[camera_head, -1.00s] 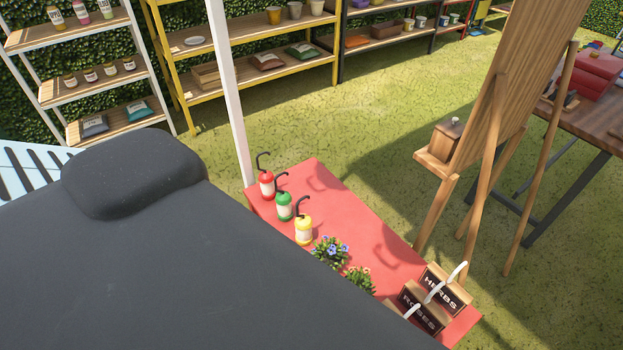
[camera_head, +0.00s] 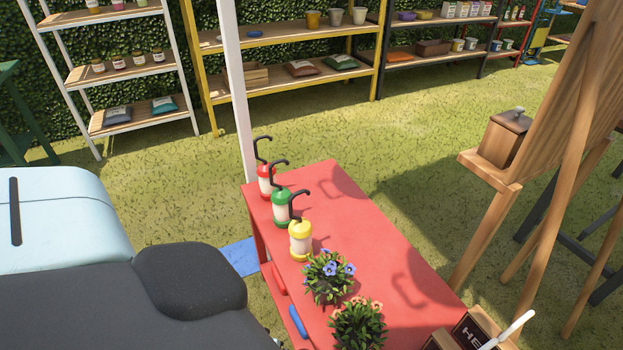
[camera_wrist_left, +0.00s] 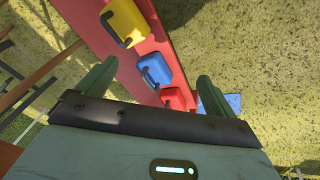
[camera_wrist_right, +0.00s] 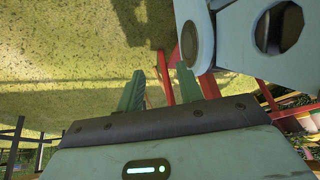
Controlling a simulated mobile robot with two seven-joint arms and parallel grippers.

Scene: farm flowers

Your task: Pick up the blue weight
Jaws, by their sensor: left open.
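The blue weight (camera_wrist_left: 156,71) is in the left wrist view, against the side of the red table (camera_wrist_left: 140,42), between a yellow weight (camera_wrist_left: 124,20) and a red weight (camera_wrist_left: 174,99). In the head view the blue weight (camera_head: 298,321) shows at the table's near edge, and the red weight (camera_head: 281,279) is farther along it. My left gripper (camera_wrist_left: 155,77) is open and empty, its fingers on either side of the blue weight in the picture; the distance is unclear. My right gripper (camera_wrist_right: 158,88) has its fingers apart with nothing between them. Neither gripper shows in the head view.
On the table stand red (camera_head: 265,180), green (camera_head: 281,207) and yellow (camera_head: 300,240) bottles, flower plants (camera_head: 328,277) and a sign box (camera_head: 472,335). A white post (camera_head: 238,100) rises behind.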

